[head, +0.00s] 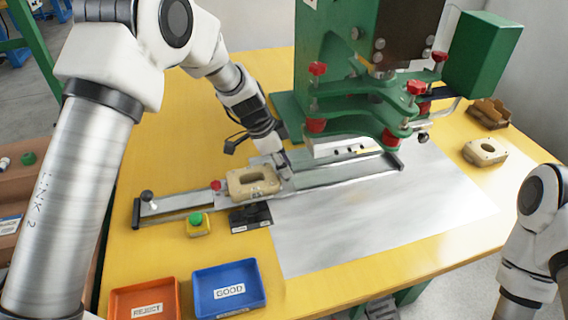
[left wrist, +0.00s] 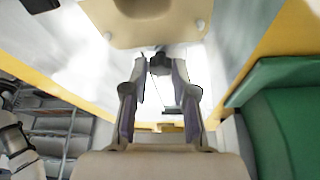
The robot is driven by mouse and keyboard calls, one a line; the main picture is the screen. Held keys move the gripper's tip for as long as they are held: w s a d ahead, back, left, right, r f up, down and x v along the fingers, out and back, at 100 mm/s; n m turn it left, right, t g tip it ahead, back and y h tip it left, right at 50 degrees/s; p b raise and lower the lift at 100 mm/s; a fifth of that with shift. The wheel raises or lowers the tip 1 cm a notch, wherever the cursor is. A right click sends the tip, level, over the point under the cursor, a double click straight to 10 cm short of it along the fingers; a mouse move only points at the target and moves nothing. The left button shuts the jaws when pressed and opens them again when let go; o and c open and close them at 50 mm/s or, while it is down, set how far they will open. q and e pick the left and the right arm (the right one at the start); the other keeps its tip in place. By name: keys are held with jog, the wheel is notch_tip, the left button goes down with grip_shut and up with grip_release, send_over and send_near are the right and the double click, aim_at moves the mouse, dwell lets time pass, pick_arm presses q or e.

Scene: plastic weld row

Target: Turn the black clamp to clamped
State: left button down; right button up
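My left gripper (head: 283,164) reaches down at the right end of the tan part (head: 238,184), which sits on the metal slide (head: 180,205). In the left wrist view my left gripper (left wrist: 161,78) has its two fingers apart. A small black piece, seemingly the black clamp (left wrist: 160,62), shows between the fingertips, close to the tan part (left wrist: 150,30). I cannot tell whether the fingers touch it. In the head view the gripper hides the clamp. My right arm is at the lower right; its gripper is out of view.
The green press (head: 355,105) stands over the slide's right end. A green button on a yellow box (head: 198,229) and a black block (head: 238,226) lie in front. Another tan part (head: 470,156) lies at right.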

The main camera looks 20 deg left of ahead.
pick_arm(q)
jog(key=shift+f+n, duration=0.1)
jog(key=shift+n, duration=0.2)
jog(key=shift+n+t+b, duration=0.3)
jog(key=shift+n+b, duration=0.5)
jog(key=shift+s+d+n+t+y+b, duration=0.1)
jog(key=shift+n+t+y+b, duration=0.35)
jog(key=shift+n, duration=0.75)
jog(key=shift+d+n+t+y, duration=0.1)
jog(key=shift+n+t+y, duration=0.25)
jog(key=shift+n, duration=0.85)
jog(key=shift+n+y, duration=0.3)
jog(key=shift+n, duration=0.6)
jog(key=c, duration=0.9)
grip_release()
